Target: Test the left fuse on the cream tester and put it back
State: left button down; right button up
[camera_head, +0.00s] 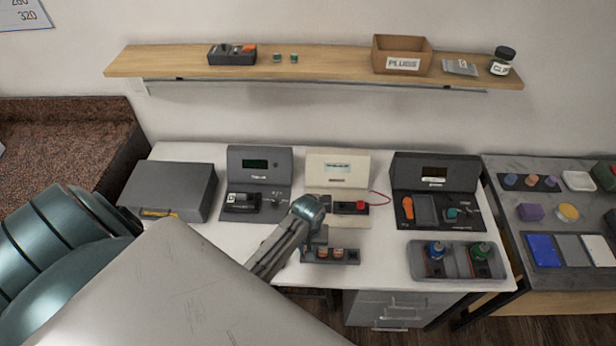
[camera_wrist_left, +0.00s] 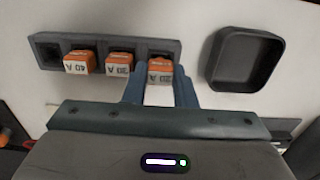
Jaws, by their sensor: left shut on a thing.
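The dark fuse holder (camera_wrist_left: 100,46) lies at the top left of the left wrist view. It holds orange fuses marked 40 A (camera_wrist_left: 80,63) and 30 A (camera_wrist_left: 120,64), and has an empty slot at its left end. My left gripper (camera_wrist_left: 160,84) is shut on a third orange fuse (camera_wrist_left: 160,70) at the right-end slot. Part of the dark slot shows behind it; I cannot tell how deep it sits. In the head view my left gripper (camera_head: 312,238) hides this fuse at the left end of the holder (camera_head: 345,260). The cream tester (camera_head: 338,168) stands just behind.
A small empty dark tray (camera_wrist_left: 245,60) lies beside the holder. Grey (camera_head: 262,163) and black (camera_head: 436,172) testers flank the cream one, with a grey case (camera_head: 170,190) at left. A tray with blue and green parts (camera_head: 458,265) stands at front right. A shelf (camera_head: 320,62) hangs above.

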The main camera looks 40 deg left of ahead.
pick_arm(q)
jog(key=shift+f, duration=0.15)
jog(key=shift+f, duration=0.3)
dwell(0.5)
jog(key=c, duration=0.9)
grip_release()
jog(key=shift+o, duration=0.2)
jog(key=shift+r, duration=0.25)
